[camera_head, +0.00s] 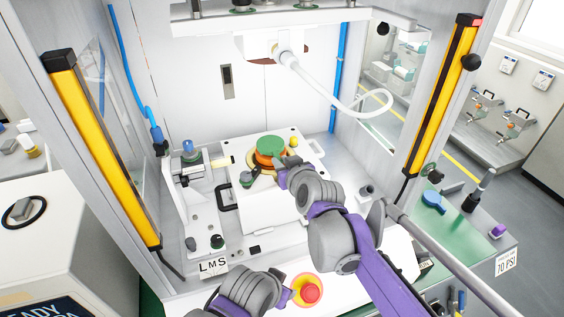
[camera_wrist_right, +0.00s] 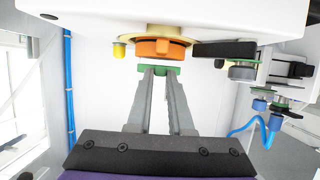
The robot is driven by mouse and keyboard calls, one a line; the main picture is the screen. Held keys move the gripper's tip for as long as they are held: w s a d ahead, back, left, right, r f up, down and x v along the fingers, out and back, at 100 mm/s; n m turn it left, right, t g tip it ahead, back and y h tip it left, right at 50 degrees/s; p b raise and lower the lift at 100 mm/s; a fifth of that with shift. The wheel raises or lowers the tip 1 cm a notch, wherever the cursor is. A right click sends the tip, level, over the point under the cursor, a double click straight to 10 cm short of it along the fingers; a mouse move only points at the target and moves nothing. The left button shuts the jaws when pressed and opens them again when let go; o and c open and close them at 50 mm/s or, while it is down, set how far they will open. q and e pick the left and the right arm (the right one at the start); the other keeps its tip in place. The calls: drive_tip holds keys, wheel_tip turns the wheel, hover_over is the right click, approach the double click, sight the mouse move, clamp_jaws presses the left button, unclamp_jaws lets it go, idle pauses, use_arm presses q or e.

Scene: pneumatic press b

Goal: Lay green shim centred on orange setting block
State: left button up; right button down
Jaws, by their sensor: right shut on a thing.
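The green shim (camera_head: 270,144) is a round disc that looks level over the orange setting block (camera_head: 265,160) in the head view. The fingers hide part of the shim.
A small yellow knob (camera_head: 294,142) is right of the block. A white hose (camera_head: 335,92) hangs above, and yellow posts (camera_head: 103,150) flank the opening. A red button (camera_head: 309,292) sits in front.

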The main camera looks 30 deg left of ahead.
drive_tip(key=shift+f, duration=0.6)
drive_tip(key=c, duration=0.7)
unclamp_jaws()
drive_tip(key=shift+c, duration=0.2)
drive_tip(key=v, duration=1.1)
drive_tip(key=shift+b, duration=0.35)
